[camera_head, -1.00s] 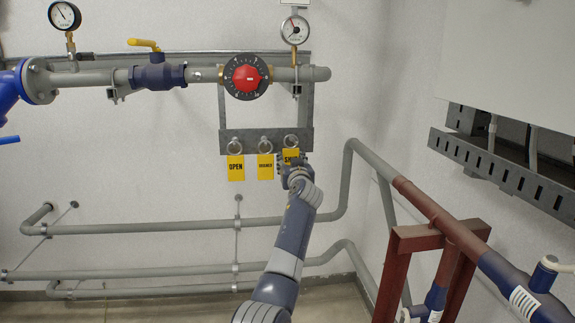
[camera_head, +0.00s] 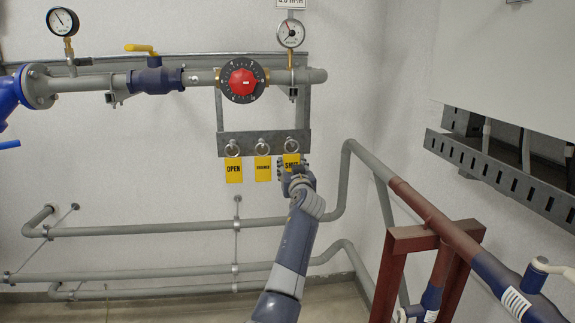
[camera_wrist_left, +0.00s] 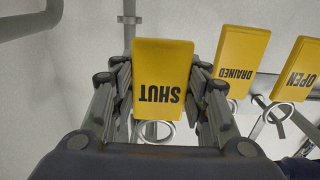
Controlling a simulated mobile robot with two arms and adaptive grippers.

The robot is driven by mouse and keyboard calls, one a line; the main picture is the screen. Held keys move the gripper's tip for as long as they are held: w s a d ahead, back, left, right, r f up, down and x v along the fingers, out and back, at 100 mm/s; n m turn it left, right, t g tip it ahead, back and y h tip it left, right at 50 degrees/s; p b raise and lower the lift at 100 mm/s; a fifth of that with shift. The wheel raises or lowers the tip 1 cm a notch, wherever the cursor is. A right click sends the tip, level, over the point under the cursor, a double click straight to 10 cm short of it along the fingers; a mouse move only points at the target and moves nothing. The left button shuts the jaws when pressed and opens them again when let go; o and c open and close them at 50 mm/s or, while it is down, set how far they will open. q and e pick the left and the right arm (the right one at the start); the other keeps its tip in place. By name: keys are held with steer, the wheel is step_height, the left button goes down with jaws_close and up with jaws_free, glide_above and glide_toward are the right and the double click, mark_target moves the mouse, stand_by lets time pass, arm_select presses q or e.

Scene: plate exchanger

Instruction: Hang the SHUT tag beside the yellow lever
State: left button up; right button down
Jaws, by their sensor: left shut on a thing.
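The yellow SHUT tag (camera_head: 291,160) hangs by its ring at the right end of the grey bracket (camera_head: 262,140). My left gripper (camera_head: 293,178) reaches up from below and is shut on it. In the left wrist view the SHUT tag (camera_wrist_left: 163,80) sits upside down between the fingers of my left gripper (camera_wrist_left: 160,95), with its ring near the palm. The yellow lever (camera_head: 141,48) is on top of the blue valve (camera_head: 157,77) at upper left, well away from the tag. My right gripper is not in view.
The OPEN tag (camera_head: 233,170) and the DRAINED tag (camera_head: 263,168) hang on the same bracket, left of my gripper. A red dial (camera_head: 242,81) is above them. Pressure gauges (camera_head: 62,22) stand on the pipe.

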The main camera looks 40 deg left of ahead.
arm_select(q)
steer(key=v, duration=0.1)
steer(key=p+v, duration=0.1)
steer(key=v, duration=0.1)
steer(key=p+v, duration=0.1)
steer(key=v, duration=0.1)
steer(key=shift+w+d+r, duration=0.1)
steer(key=shift+d+r, duration=0.2)
steer(key=shift+d, duration=0.05)
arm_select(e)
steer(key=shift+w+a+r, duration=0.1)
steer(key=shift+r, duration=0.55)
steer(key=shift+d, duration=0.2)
